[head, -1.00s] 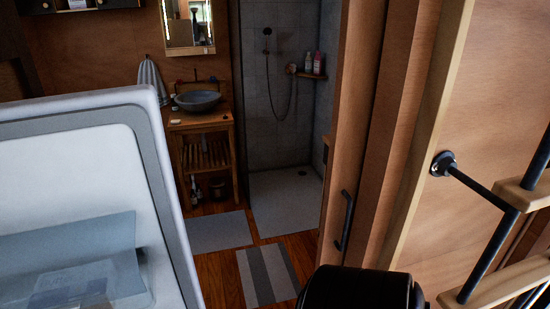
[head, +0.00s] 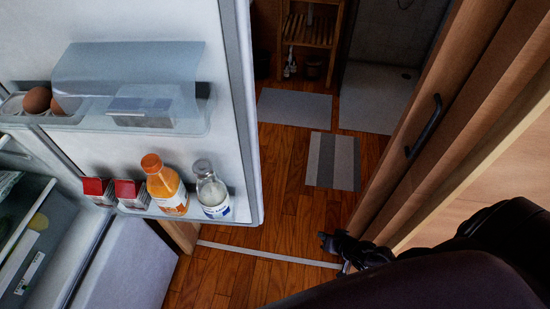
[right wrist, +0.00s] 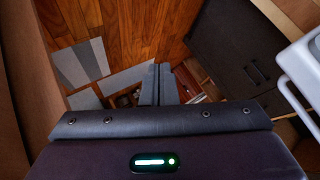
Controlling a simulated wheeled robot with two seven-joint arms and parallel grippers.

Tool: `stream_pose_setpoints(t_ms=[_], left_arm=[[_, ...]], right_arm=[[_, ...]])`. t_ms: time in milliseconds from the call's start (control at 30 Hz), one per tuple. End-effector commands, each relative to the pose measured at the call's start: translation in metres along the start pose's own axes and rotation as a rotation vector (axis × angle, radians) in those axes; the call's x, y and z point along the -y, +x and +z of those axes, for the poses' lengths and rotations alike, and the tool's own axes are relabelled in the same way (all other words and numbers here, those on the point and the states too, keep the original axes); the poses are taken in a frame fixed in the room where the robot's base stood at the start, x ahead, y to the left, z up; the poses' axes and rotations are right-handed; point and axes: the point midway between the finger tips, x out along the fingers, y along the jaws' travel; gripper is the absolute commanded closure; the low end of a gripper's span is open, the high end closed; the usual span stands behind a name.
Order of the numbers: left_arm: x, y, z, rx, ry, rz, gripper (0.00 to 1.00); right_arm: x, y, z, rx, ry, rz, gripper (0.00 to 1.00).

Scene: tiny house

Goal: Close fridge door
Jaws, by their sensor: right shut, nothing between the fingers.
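The fridge door (head: 243,120) stands open on the left of the head view, its inner side facing me. Its shelves hold eggs (head: 38,100), red-topped cartons (head: 97,190), an orange bottle (head: 166,186) and a milk bottle (head: 212,192). Part of the fridge interior (head: 25,240) shows at the lower left. My right gripper (head: 338,246) is to the right of the door, apart from it, low over the wood floor. In the right wrist view its fingers (right wrist: 160,84) are together and empty. My left gripper is in neither view.
A wooden sliding door with a black handle (head: 424,127) and wood panels stand close on the right. Bare wood floor (head: 285,205) and a striped mat (head: 333,160) lie between them and the fridge door. A wooden stand (head: 312,30) is at the back.

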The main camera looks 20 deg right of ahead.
Motion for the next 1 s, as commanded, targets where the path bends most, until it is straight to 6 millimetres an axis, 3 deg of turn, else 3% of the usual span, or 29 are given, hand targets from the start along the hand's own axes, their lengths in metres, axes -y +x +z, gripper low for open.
stream_pose_setpoints(t_ms=[33,167,233,300,400,500,633,767,1000], left_arm=[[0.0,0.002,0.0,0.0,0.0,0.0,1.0],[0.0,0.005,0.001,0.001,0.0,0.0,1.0],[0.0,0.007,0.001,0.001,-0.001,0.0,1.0],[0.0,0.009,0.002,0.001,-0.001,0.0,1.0],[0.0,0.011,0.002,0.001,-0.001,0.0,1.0],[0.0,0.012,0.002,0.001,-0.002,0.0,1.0],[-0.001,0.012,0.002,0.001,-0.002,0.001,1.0],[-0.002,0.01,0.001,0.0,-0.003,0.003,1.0],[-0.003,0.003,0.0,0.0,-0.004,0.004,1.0]], right_arm=[[0.011,-0.002,-0.028,-0.041,0.044,-0.054,1.0],[0.056,-0.019,-0.103,-0.119,0.207,-0.257,1.0],[0.092,-0.038,-0.145,-0.126,0.308,-0.41,1.0],[0.131,-0.062,-0.179,-0.094,0.402,-0.562,1.0],[0.178,-0.096,-0.208,-0.006,0.505,-0.733,1.0],[0.21,-0.121,-0.221,0.081,0.568,-0.837,1.0],[0.23,-0.136,-0.226,0.144,0.606,-0.893,1.0],[0.24,-0.132,-0.23,0.151,0.613,-0.902,1.0],[0.275,-0.105,-0.237,0.148,0.612,-0.901,1.0]])
